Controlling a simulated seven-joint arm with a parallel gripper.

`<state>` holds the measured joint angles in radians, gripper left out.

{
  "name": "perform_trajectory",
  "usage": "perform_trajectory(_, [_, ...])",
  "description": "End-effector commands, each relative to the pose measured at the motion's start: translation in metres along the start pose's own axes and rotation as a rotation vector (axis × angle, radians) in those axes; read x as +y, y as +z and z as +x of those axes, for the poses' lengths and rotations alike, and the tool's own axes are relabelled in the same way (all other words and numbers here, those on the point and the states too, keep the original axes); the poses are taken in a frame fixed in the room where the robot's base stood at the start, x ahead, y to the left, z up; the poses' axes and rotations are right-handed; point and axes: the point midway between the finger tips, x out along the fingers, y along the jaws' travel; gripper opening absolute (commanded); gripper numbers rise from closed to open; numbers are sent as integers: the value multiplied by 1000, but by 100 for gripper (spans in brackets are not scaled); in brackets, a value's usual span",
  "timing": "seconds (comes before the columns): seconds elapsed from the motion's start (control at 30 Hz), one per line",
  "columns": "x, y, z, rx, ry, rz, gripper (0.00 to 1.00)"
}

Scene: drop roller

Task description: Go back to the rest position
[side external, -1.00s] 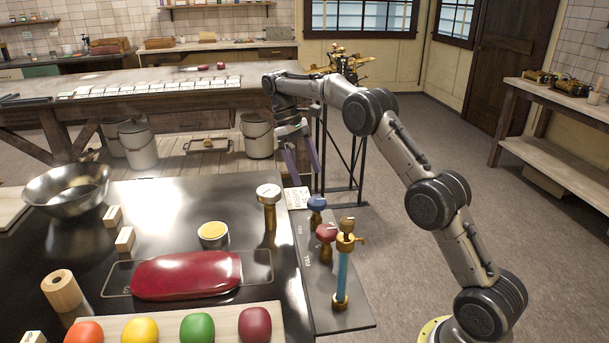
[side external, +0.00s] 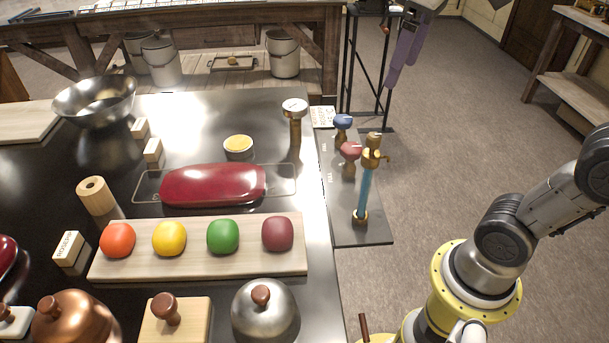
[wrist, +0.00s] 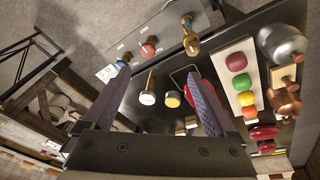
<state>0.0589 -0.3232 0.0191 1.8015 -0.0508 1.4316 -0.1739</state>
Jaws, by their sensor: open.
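My gripper (side external: 404,48) is at the top of the side view, raised beyond the steel table and the valve panel, partly cut off by the frame edge. Its purple fingers point down. In the wrist view, my gripper (wrist: 158,72) shows two fingers spread wide with nothing held between them. The lower links of my arm stand at the right of the side view, and the middle of the arm is out of frame.
The valve panel (side external: 350,225) has a blue knob (side external: 343,122), a red knob (side external: 350,150) and a brass tap with a blue tube (side external: 365,190).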

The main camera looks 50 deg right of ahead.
Motion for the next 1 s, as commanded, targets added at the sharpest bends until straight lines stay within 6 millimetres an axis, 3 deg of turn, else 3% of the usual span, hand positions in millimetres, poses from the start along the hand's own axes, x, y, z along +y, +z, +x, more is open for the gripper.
perform_trajectory(0.03, [-8,19,3,38,-2,-1,91])
perform_trajectory(0.2, [-28,71,32,153,-13,19,91])
perform_trajectory(0.4, [-43,107,81,232,-34,69,91])
perform_trajectory(0.53, [-46,111,104,243,-43,106,91])
perform_trajectory(0.67, [-45,101,102,287,-45,128,91])
perform_trajectory(1.0, [-45,101,101,286,-45,132,91])
